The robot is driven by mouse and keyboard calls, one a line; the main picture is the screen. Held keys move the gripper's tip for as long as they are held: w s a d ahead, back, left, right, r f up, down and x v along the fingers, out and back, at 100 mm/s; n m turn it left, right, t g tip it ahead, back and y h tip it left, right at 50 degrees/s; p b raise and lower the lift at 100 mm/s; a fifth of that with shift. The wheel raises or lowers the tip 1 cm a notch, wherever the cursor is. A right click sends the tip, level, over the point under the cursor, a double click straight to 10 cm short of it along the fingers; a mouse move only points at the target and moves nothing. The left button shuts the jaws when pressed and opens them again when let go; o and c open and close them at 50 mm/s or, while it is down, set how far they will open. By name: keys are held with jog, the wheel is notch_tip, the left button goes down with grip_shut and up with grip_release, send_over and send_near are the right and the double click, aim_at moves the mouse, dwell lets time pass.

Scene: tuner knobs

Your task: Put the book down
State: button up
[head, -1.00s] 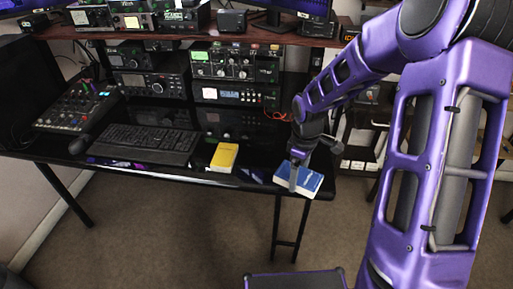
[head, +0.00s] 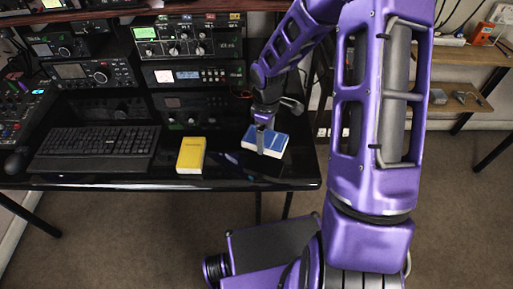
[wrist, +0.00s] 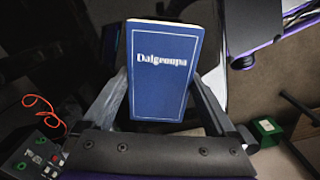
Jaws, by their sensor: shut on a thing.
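A blue book (head: 279,143) with pale page edges is at the right end of the black desk (head: 230,181), in the head view. My gripper (head: 262,141) points down and is shut on this book. I cannot tell whether the book touches the desktop or is just above it. In the wrist view the blue cover (wrist: 163,75) reads "Dalgeoupa", and the gripper fingers (wrist: 163,105) lie along both its sides.
A yellow book (head: 191,155) lies on the desk left of the blue book. A black keyboard (head: 93,149) lies farther left. Radio units (head: 195,75) stand behind. Glossy desktop is bare between the two books and along the front edge.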

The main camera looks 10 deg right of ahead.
aim_at(265, 147)
jog(key=shift+f+b, duration=0.4)
jog(key=shift+f, duration=2.2)
jog(key=shift+f, duration=0.1)
jog(key=o, duration=1.2)
notch_tip(265, 147, up, 12)
jog(key=shift+r+p, duration=0.1)
jog(key=shift+p, duration=1)
